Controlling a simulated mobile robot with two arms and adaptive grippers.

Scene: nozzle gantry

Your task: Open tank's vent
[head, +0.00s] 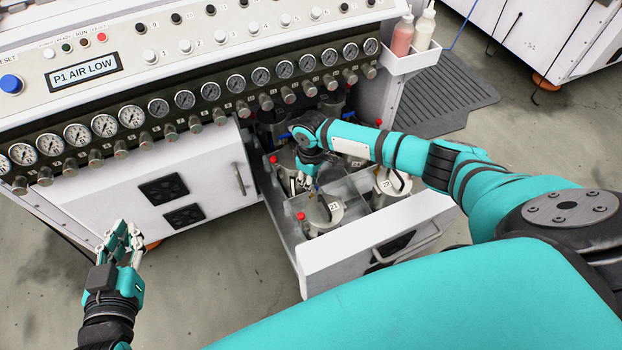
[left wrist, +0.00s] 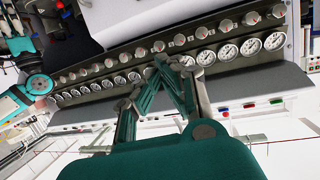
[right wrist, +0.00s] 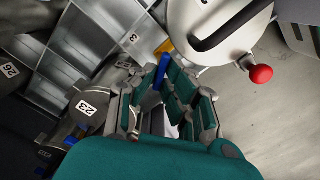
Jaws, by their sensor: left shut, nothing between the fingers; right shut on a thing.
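A metal tank labelled 21 (head: 325,212) stands in the open drawer in the head view; its lid with a black handle also shows in the right wrist view (right wrist: 235,45). A red knob (right wrist: 261,73) sticks out from the lid's side. My right gripper (head: 308,182) is at the lid's far edge, its fingers closed around a narrow blue part (right wrist: 159,80) beside the lid. A yellow piece (right wrist: 164,46) shows just beyond it. The fingers hide most of the blue part, and I cannot tell which fitting is the vent. My left gripper (head: 124,238) is shut and empty, away from the tank.
The drawer front (head: 375,245) is pulled out, with a tank labelled 22 (head: 388,183) at right and other tanks behind. The gauge panel (head: 185,100) with knobs overhangs the drawer. A bottle holder (head: 410,58) hangs at the panel's right. Floor at left is clear.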

